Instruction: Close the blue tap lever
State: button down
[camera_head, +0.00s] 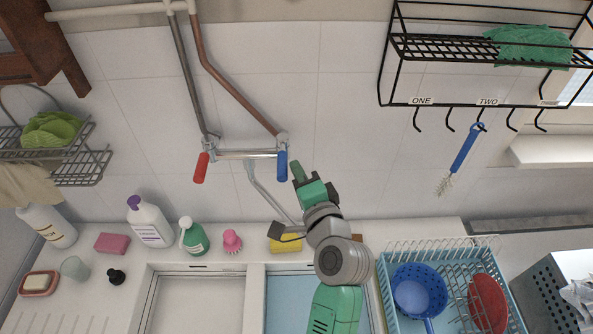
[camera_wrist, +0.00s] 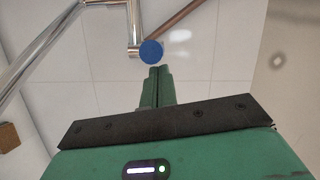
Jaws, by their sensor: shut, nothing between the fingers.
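The blue tap lever (camera_head: 282,165) hangs down from the right end of the wall-mounted chrome tap (camera_head: 247,154). A red lever (camera_head: 201,167) hangs from the tap's left end. My gripper (camera_head: 297,172) is shut and empty, just right of the blue lever in the head view, with a small gap visible between them. In the wrist view the blue lever (camera_wrist: 151,52) shows end-on as a round blue disc, just beyond the tips of my gripper (camera_wrist: 158,72). I cannot tell from that view whether they touch.
A black wire shelf (camera_head: 450,50) with hooks and a hanging blue brush (camera_head: 459,158) is at the upper right. A dish rack (camera_head: 445,300) stands at the lower right. Bottles, including a white one (camera_head: 150,220), and a yellow sponge (camera_head: 285,243) line the sink's back ledge.

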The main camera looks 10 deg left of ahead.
jog(key=w+d+b+v, duration=0.1)
jog(key=d+b+v, duration=0.1)
jog(key=v, duration=0.9)
jog(key=shift+r, duration=0.4)
jog(key=shift+w+d, duration=0.1)
jog(key=s+a+r+n+t+h+p, duration=0.1)
jog(key=s+r+n+t+h+p, duration=0.2)
jog(key=r, duration=0.9)
jog(key=s+a+r+n+t+h+p, duration=0.15)
jog(key=r+n, duration=0.25)
jog(key=r, duration=0.8)
jog(key=s+r+n+t+h+p, duration=0.1)
jog(key=s+r+t+h, duration=0.1)
jog(key=s+r, duration=0.2)
jog(key=s+d+r+n+t+h+p, duration=0.1)
jog(key=s+r, duration=0.4)
jog(key=r, duration=0.5)
jog(key=shift+r+n+t+h+p, duration=0.4)
jog(key=shift+n+t, duration=0.1)
jog(key=shift+t, duration=0.55)
